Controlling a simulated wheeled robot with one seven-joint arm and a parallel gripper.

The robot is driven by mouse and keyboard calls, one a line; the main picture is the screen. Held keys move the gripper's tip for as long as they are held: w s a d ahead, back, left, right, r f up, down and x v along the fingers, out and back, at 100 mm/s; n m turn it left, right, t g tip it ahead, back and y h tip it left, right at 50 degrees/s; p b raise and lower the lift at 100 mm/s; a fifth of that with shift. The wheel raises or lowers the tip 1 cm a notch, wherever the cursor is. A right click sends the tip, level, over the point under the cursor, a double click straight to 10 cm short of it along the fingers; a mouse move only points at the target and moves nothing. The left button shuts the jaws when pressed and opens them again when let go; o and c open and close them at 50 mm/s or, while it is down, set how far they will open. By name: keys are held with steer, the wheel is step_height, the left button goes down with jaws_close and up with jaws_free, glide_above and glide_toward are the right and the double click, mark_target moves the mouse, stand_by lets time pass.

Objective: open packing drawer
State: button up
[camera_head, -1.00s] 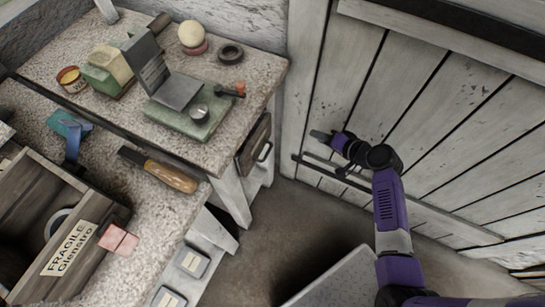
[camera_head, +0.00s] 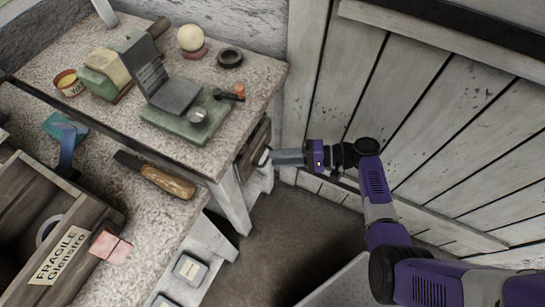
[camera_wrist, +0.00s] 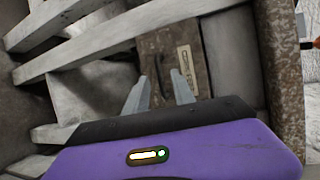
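The packing drawer (camera_head: 254,146) sits under the right end of the workbench and appears shut. Its brown front (camera_wrist: 195,37) with a pale label fills the middle of the wrist view. The drawer's dark handle (camera_wrist: 159,74) shows between my fingers in that view. My gripper (camera_head: 273,158) points left at the drawer front, its fingertips close to the handle. In the wrist view my gripper (camera_wrist: 160,88) is open, one finger on each side of the handle. I cannot tell whether the fingers touch it. In the head view the fingers partly hide the drawer's lower part.
The workbench (camera_head: 60,50) carries a green scale (camera_head: 185,118), a dark ring (camera_head: 230,57) and a pale ball (camera_head: 191,37). A wooden crate (camera_head: 85,218) marked FRAGILE stands at left. A plank wall (camera_head: 440,120) is at right. Bare floor (camera_head: 290,235) lies below the gripper.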

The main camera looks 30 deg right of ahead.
steer(key=shift+x, duration=1.15)
jaws_close()
stand_by(0.6)
